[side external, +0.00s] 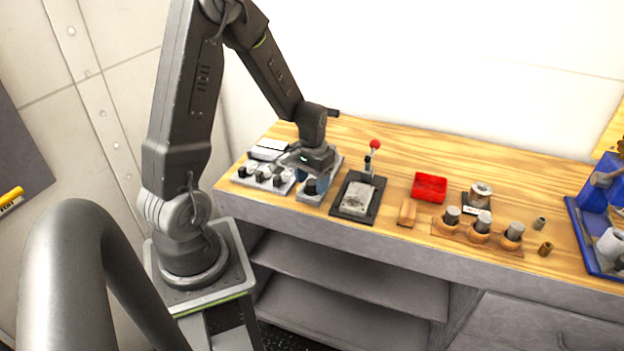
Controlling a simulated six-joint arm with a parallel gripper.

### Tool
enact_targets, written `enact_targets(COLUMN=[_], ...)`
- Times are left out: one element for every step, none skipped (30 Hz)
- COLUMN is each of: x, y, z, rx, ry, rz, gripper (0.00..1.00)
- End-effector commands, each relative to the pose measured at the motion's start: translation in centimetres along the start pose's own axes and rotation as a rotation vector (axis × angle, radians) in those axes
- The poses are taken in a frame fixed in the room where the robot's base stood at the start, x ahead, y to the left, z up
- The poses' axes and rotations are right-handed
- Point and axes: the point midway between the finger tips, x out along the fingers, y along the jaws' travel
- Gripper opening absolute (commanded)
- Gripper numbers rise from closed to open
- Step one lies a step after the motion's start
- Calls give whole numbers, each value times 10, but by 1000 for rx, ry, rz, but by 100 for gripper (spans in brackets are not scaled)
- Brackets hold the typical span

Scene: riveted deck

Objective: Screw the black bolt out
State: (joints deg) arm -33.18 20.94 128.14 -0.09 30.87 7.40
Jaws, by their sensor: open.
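My gripper (311,178) points down over the left part of the wooden bench, open, with its fingers small and partly dark in this view. A black bolt (310,187) stands upright in a light grey block (314,199) just below and between the fingers. I cannot tell whether the fingers touch the bolt. The bolt's top and the rear of the block are hidden by my gripper.
Left of the block is a grey plate (246,181) with several black and white knobs. To the right stand a dark fixture with a red-knobbed lever (375,145), a red bin (430,186), a wooden holder (462,234) with cylinders, and a blue rack (590,250).

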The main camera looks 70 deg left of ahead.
Motion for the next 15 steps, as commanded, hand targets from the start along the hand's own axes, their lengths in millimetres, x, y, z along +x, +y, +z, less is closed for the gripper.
enact_targets(x=[0, 0, 0, 0, 0, 0, 0, 0, 0, 0, 0, 0, 0, 0, 0], y=[0, 0, 0, 0, 0, 0, 0, 0, 0, 0, 0, 0, 0, 0, 0], z=[0, 0, 0, 0, 0, 0, 0, 0, 0, 0, 0, 0, 0, 0, 0], rx=[0, 0, 0, 0, 0, 0, 0, 0, 0, 0, 0, 0, 0, 0, 0], ry=[0, 0, 0, 0, 0, 0, 0, 0, 0, 0, 0, 0, 0, 0, 0], rz=[0, 0, 0, 0, 0, 0, 0, 0, 0, 0, 0, 0, 0, 0, 0], gripper=[59, 59, 59, 59, 59, 55, 52, 49, 45, 42, 40, 36, 33, 30, 26])
